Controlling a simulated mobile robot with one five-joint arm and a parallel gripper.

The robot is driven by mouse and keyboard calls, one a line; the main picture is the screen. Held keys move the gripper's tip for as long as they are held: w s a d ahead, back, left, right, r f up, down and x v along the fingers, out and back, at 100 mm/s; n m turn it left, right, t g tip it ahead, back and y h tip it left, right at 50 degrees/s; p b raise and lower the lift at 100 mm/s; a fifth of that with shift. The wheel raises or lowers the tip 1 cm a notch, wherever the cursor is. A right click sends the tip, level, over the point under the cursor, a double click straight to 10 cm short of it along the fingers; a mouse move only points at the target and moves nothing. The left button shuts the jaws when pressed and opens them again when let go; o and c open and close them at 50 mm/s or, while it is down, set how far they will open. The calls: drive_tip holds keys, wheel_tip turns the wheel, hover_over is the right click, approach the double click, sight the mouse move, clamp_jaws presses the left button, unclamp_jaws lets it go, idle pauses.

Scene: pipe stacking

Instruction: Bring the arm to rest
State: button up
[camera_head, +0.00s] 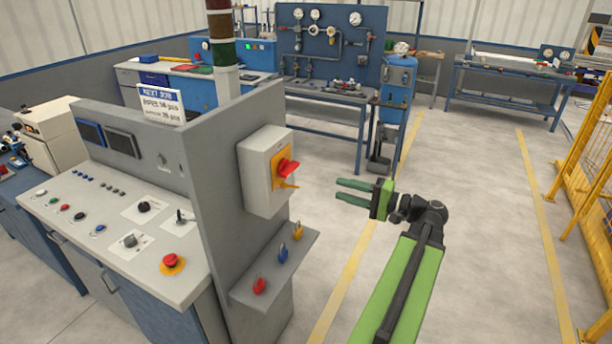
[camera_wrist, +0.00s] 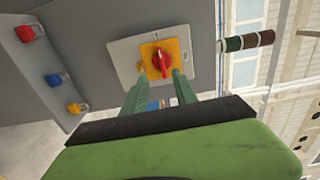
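My gripper (camera_head: 338,189) is at the end of my green arm, in free space to the right of the grey switch box (camera_head: 258,175). Its two green fingers point left toward the box and are apart, with nothing between them. In the wrist view the gripper (camera_wrist: 161,76) is also open. The red rotary switch (camera_wrist: 162,60) on its yellow plate appears beyond the fingertips there. In the head view the red switch (camera_head: 287,168) is turned at a slant, and a clear gap separates it from the fingers.
A grey control console (camera_head: 110,230) with a tall side panel stands at the left. A shelf (camera_head: 275,268) below the box holds red, blue and yellow padlocks. A yellow fence (camera_head: 585,170) is at the right. Floor between is clear. A blue workbench (camera_head: 330,95) stands behind.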

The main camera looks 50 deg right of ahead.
drive_tip(key=w+a+f+n+g+y, duration=0.25)
drive_tip(key=w+a+f+g, duration=0.3)
drive_tip(key=w+a, duration=0.4)
drive_tip(key=w+a+f+n+g+y, duration=0.1)
drive_tip(key=w+a+f+n+g, duration=0.25)
drive_tip(key=w+a+f, duration=0.6)
drive_tip(key=a+f+n+g+h, duration=0.2)
drive_tip(key=a+f+n, duration=0.1)
drive_tip(key=a, duration=0.7)
drive_tip(key=w+a+f+n+g+h, duration=0.1)
drive_tip(key=a+f+n+g+h, duration=0.2)
drive_tip(key=a, duration=0.6)
drive_tip(key=a+f+n+g+h, duration=0.2)
drive_tip(key=a+n+g+h, duration=0.1)
drive_tip(key=a, duration=0.7)
drive_tip(key=shift+w+a+f, duration=0.35)
drive_tip(key=shift+f, duration=0.05)
drive_tip(key=shift+o, duration=0.3)
